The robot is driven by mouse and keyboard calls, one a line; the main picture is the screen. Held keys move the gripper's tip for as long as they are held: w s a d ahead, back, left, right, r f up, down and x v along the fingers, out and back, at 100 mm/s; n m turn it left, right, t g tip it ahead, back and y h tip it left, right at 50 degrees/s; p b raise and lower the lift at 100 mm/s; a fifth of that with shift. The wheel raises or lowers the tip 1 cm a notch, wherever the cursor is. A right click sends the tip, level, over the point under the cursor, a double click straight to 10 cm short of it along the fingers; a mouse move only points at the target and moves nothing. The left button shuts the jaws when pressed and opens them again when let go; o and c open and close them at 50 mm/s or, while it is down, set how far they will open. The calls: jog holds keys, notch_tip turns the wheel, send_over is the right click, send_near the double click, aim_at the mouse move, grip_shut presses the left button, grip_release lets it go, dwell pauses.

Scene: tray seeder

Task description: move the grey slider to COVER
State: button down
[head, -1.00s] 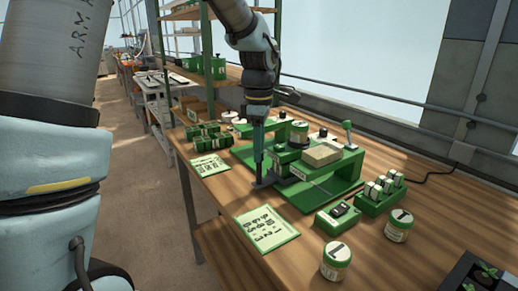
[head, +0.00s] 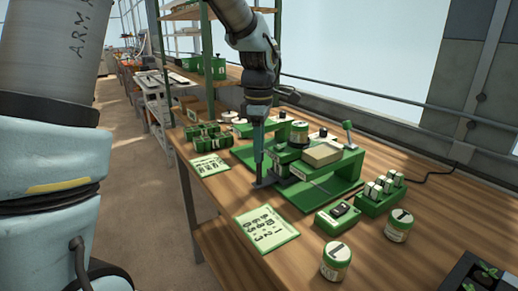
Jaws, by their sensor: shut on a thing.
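The green tray seeder (head: 325,195) stands on the wooden bench, with a beige block (head: 321,154) and a jar (head: 299,131) on top. My gripper (head: 258,183) points down at the seeder's front left side. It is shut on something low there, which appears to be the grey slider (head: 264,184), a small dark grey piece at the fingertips. The fingers hide part of it. The COVER marking cannot be read at this size.
Two jars (head: 337,259) (head: 398,226), a green switch box (head: 338,214) and a green rack of vials (head: 380,193) stand to the right. A printed card (head: 267,227) lies in front. A black seedling tray (head: 477,275) is at the lower right corner.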

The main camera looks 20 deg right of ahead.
jog(key=s+d, duration=0.2)
jog(key=s, duration=0.8)
jog(key=shift+s+b, duration=0.15)
jog(key=shift+b, duration=0.25)
jog(key=c, duration=0.6)
grip_release()
notch_tip(320, 180, up, 11)
jog(key=shift+f+b, duration=0.1)
jog(key=shift+b, duration=0.3)
